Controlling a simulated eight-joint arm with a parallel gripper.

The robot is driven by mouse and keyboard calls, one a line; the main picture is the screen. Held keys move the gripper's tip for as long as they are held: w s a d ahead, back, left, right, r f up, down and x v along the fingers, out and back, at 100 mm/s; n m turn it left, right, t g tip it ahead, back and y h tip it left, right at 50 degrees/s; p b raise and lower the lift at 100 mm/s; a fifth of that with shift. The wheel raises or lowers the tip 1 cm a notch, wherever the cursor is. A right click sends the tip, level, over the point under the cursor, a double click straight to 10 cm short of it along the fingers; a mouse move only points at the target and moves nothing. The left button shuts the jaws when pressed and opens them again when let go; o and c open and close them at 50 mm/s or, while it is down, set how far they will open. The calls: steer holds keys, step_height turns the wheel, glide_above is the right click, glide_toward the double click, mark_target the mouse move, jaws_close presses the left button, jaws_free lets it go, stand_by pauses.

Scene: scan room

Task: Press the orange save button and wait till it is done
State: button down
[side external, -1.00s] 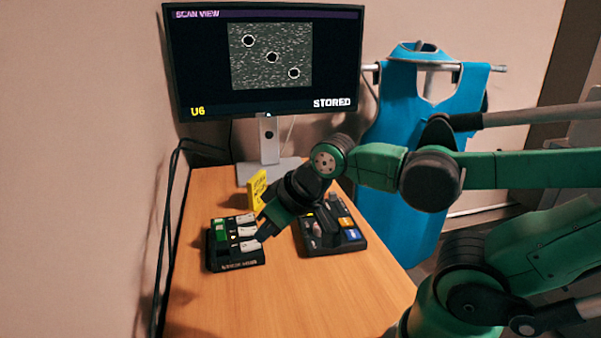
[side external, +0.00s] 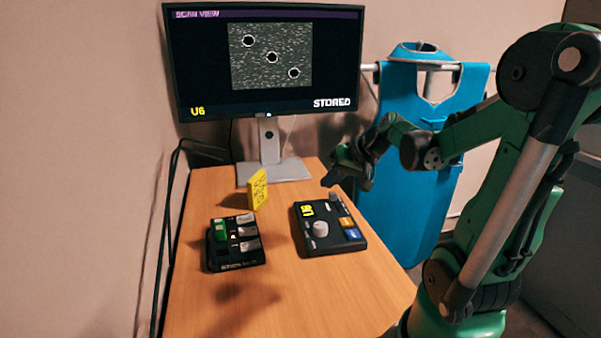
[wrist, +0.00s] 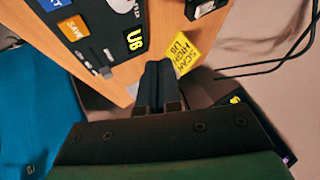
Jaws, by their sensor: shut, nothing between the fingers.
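The orange save button (side external: 346,223) is on the dark control console (side external: 318,250) on the wooden table. In the wrist view the orange button (wrist: 72,28) reads "SAVE", and the console's small display shows a yellow "U6". The monitor (side external: 265,100) shows a grey scan picture with dark round spots, a yellow "U6" and the word "STORED". My gripper (side external: 330,180) is in the air near the console's far end, apart from the orange button. In the wrist view my gripper (wrist: 158,66) has its fingers together with nothing between them.
A blue button (side external: 353,234) and a pale knob (side external: 320,228) are also on the console. A dark rack (side external: 240,262) with a green piece stands to its left. A yellow note (side external: 258,190) reads "SCAN HIGH U6". A blue apron (side external: 410,150) hangs behind. The table front is clear.

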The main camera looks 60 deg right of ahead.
steer(key=m, duration=0.2)
glide_above(349, 223)
steer(key=shift+t+h, duration=0.3)
steer(key=shift+t, duration=0.1)
steer(key=shift+f, duration=4.45)
steer(key=shift+f, duration=0.35)
steer(key=shift+r, duration=0.1)
steer(key=shift+r, duration=0.3)
